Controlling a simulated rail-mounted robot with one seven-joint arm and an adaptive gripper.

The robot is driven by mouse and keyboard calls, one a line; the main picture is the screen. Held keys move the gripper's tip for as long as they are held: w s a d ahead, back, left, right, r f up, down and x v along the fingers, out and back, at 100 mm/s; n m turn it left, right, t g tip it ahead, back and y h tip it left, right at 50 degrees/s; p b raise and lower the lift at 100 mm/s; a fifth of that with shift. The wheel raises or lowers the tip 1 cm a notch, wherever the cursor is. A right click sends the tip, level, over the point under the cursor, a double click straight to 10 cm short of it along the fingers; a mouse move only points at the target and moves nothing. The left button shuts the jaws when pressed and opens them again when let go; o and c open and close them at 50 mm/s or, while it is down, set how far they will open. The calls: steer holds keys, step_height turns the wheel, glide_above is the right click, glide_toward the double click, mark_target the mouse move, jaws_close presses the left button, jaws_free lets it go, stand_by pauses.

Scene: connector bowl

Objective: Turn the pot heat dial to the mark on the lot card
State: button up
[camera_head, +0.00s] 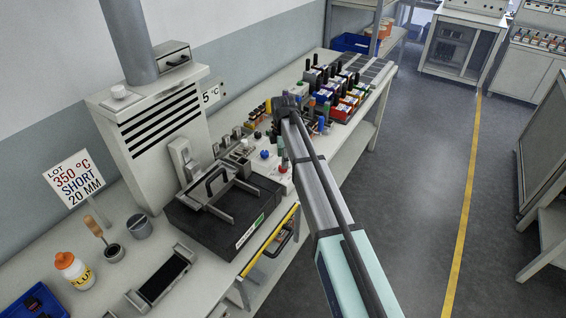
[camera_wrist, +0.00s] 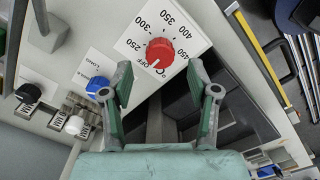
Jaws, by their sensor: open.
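The lot card (camera_head: 75,178) stands at the left in the head view and reads 350 °C, SHORT, 20 MM. The red pot heat dial (camera_wrist: 160,52) sits on a white panel (camera_wrist: 120,22) in the wrist view. Printed around it are OFF, 250, 300, 350, 400 and 450 °C. My gripper (camera_wrist: 160,80) is open and empty. In the picture its two fingertips lie just below the dial, one to each side, and none visibly touches it. Their height above it is unclear.
A blue knob (camera_wrist: 97,84) beside a LONG label, a black knob (camera_wrist: 28,93) and a white knob (camera_wrist: 74,125) lie left of the dial. The dark pot unit (camera_head: 205,222) with its handle stands on the bench. A flux bottle (camera_head: 70,266) is at lower left.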

steer(key=shift+f+p, duration=0.4)
steer(key=shift+f, duration=1.55)
jaws_close()
